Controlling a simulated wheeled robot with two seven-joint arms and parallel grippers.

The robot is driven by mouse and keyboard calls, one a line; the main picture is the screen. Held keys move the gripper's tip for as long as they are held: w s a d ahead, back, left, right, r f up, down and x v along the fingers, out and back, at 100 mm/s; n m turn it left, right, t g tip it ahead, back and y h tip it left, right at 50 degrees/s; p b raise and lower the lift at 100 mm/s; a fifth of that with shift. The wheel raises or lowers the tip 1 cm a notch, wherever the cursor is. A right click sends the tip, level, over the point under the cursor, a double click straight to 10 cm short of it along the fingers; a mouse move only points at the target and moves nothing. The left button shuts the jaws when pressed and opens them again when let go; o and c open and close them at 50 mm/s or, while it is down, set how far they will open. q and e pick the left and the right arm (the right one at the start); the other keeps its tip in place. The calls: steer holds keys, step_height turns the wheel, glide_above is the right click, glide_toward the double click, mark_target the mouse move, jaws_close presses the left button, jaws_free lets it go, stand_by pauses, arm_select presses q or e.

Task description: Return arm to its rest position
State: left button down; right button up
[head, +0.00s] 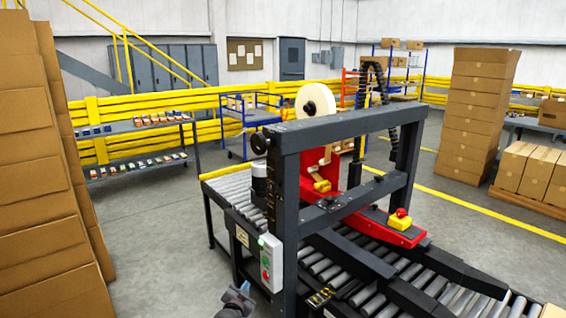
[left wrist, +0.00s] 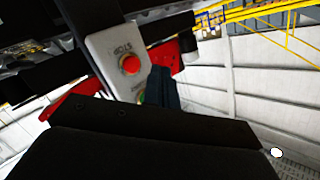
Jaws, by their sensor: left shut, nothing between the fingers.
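My left gripper (head: 241,292) shows at the bottom of the head view, in front of and left of the machine's grey control box (head: 271,264). Its fingers are shut with nothing between them. In the left wrist view the closed dark fingers (left wrist: 161,86) stand beside the control box (left wrist: 112,47), near its red button (left wrist: 131,64). They partly hide a green button (left wrist: 141,97). I cannot tell whether the fingertips touch the box. My right gripper is in neither view.
The taping machine's dark frame (head: 291,190) stands over a roller conveyor (head: 222,188), with a red emergency stop (head: 401,213) on its right side. Tall stacks of flat cardboard (head: 45,190) stand at the left. Grey floor (head: 150,235) is clear between the stacks and conveyor.

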arm_select(q)
steer(key=s+r+n+g+y, duration=0.15)
steer(key=s+n+g, duration=0.55)
steer(key=s, duration=1.4)
steer(key=s+f+g, duration=0.2)
steer(key=s+f, duration=0.2)
steer(key=s, duration=0.8)
steer(key=s+a+f+g, duration=0.1)
steer(key=s+f, duration=0.3)
steer(key=s, duration=0.9)
steer(key=s+a+f+g, duration=0.1)
steer(key=s+f+g, duration=0.3)
steer(key=s, duration=0.8)
steer(key=shift+s+f, duration=0.15)
steer(key=shift+s, duration=0.25)
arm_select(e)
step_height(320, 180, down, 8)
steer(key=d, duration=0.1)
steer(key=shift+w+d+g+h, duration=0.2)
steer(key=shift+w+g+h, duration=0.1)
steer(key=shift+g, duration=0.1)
arm_select(q)
steer(key=shift+d, duration=0.1)
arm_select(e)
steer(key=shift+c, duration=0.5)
